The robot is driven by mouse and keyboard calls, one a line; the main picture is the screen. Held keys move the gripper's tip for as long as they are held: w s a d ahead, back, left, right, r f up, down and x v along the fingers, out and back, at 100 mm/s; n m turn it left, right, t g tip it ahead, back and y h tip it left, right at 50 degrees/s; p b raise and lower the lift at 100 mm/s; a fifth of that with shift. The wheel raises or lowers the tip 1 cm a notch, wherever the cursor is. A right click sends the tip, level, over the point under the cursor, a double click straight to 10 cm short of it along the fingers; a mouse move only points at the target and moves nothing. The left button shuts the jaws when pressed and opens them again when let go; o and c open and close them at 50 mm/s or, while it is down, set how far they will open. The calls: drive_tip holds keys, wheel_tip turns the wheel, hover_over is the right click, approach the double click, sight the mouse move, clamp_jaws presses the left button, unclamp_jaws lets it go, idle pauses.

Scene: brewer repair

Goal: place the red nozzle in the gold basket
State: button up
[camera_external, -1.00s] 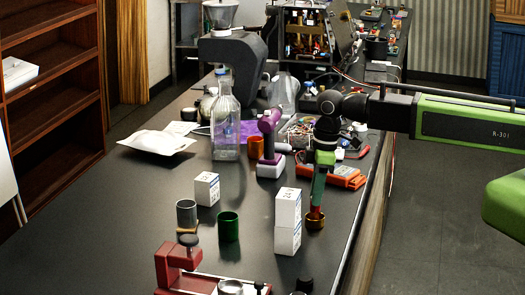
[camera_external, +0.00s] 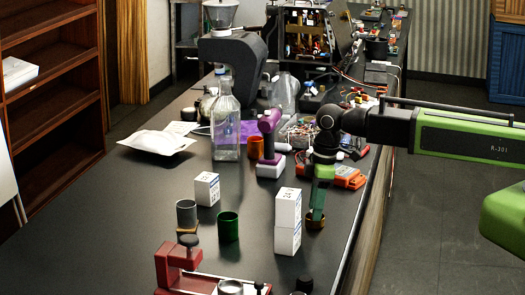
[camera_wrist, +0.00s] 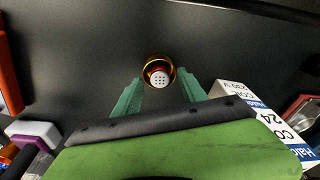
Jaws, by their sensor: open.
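The gold basket (camera_wrist: 146,66) stands on the dark bench, near its right edge in the external view (camera_external: 316,222). The red nozzle (camera_wrist: 159,78) sits inside the basket's ring in the wrist view, its white perforated face up and a red rim showing around it. My gripper (camera_wrist: 160,90) is open, one green finger on each side and apart from the nozzle. In the external view my gripper (camera_external: 317,213) points down at the basket, and the fingers hide the nozzle there.
Two stacked white boxes (camera_external: 288,222) stand close left of my gripper. A green cup (camera_external: 228,227), a grey cup (camera_external: 187,214) and a red stand (camera_external: 178,268) are further left.

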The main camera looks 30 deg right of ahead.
idle(0.4)
wheel_tip(320, 180, up, 8)
drive_tip(key=p, duration=0.7)
drive_tip(key=shift+f, duration=0.5)
